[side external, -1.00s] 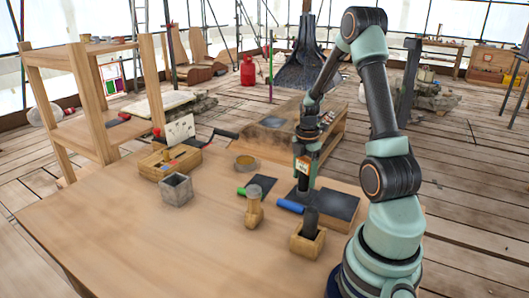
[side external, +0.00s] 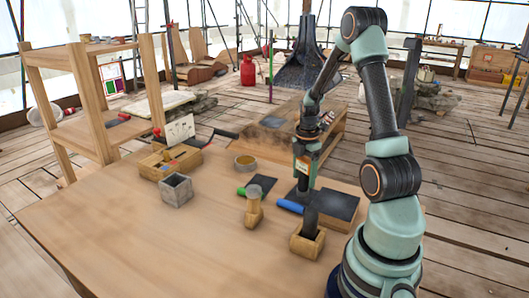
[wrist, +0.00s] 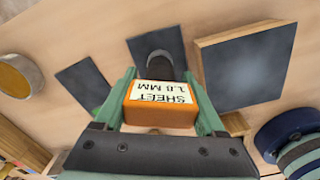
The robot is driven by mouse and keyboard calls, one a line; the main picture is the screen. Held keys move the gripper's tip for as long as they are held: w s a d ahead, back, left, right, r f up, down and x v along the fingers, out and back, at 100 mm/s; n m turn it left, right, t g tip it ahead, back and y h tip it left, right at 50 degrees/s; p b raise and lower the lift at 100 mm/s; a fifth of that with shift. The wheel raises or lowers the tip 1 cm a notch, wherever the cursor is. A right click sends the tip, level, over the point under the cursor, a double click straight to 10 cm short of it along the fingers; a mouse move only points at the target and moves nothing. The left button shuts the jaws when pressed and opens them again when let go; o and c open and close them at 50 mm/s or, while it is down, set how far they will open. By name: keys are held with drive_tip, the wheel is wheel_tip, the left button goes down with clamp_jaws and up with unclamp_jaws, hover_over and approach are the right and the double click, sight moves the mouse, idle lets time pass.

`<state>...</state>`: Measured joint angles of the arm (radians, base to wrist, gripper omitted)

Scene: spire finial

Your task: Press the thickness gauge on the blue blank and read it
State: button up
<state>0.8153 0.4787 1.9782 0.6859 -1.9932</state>
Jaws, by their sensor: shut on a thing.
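My gripper (side external: 302,176) is shut on the orange thickness gauge (wrist: 163,103), which fills the space between the green fingers in the wrist view. Its white face reads "SHEET 1.8 MM". A dark rounded part (wrist: 160,66) shows beyond the gauge, against a dark sheet (wrist: 145,45). The blue piece (side external: 290,206) lies on the table just left of and below the gripper in the side view, next to dark sheets. No blue shows on the sheets in the wrist view. I cannot tell whether the gauge touches anything.
A wooden block (side external: 307,245) with a dark upright post (side external: 311,215) stands in front of my gripper. A green piece (side external: 241,190) and a wooden peg-like thing (side external: 253,208) stand or lie to the left, with a grey open box (side external: 176,191). The table's front left is clear.

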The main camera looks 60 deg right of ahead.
sight(305, 159)
idle(0.4)
drive_tip(key=shift+r, duration=2.45)
